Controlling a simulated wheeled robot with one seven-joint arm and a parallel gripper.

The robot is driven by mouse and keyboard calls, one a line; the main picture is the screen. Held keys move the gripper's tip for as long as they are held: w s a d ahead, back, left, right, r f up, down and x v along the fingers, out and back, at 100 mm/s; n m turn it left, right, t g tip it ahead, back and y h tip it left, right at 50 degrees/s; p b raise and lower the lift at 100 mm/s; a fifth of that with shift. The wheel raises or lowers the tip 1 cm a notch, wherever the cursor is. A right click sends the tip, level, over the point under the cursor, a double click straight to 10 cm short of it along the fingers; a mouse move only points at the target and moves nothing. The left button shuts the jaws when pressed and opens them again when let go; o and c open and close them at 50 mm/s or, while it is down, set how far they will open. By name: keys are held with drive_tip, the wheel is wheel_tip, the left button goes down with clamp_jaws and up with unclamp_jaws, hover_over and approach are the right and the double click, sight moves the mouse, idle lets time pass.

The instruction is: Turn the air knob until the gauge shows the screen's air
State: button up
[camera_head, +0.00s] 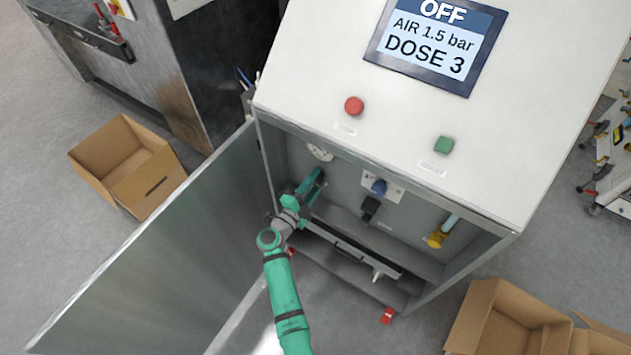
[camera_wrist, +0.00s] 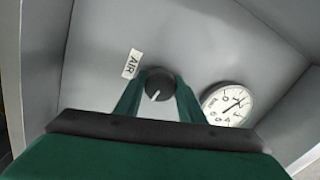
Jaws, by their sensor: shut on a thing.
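In the wrist view my gripper (camera_wrist: 158,96) is shut on the black air knob (camera_wrist: 159,82), one green finger on each side. The knob's white mark points to the lower left. A label reading AIR (camera_wrist: 132,64) is left of the knob. The round white gauge (camera_wrist: 227,104) is to its right; its dark needle shows, but the reading is too small to tell. In the head view the screen (camera_head: 436,42) reads OFF, AIR 1.5 bar, DOSE 3. There my green arm reaches into the open cabinet, and the gauge (camera_head: 320,152) shows partly at the upper left inside.
The cabinet door (camera_head: 150,255) stands open at the left. Inside, a blue knob (camera_head: 379,187), a black part (camera_head: 370,206) and a yellow-handled valve (camera_head: 437,238) are right of my arm. A red button (camera_head: 354,105) and green button (camera_head: 444,145) are on top. Cardboard boxes (camera_head: 128,165) lie on the floor.

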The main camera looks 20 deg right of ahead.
idle(0.4)
drive_tip(key=o, duration=1)
drive_tip(key=shift+a, duration=0.15)
drive_tip(key=v, duration=1)
drive_tip(key=shift+s+a, duration=0.2)
drive_tip(key=shift+s, duration=0.1)
drive_tip(key=s+a+r+n+t+y, duration=0.1)
drive_tip(key=s+a+r+n+y, duration=0.3)
drive_tip(key=s+n, duration=0.4)
drive_tip(key=s+a+r+n+t+y, duration=0.1)
drive_tip(key=s+a+r+n+y, duration=0.2)
drive_tip(key=s+n, duration=0.5)
drive_tip(key=s+a+r+n+t+y, duration=0.2)
drive_tip(key=s+a+r+n+y, duration=0.2)
drive_tip(key=s, duration=1.9)
drive_tip(key=shift+a+r+n+y, duration=0.15)
drive_tip(key=shift+a+n+y, duration=0.1)
drive_tip(key=shift+n+y, duration=0.75)
drive_tip(key=shift+a+r+n+y, duration=0.2)
drive_tip(key=shift+n+y, duration=0.4)
drive_tip(key=shift+n, duration=0.7)
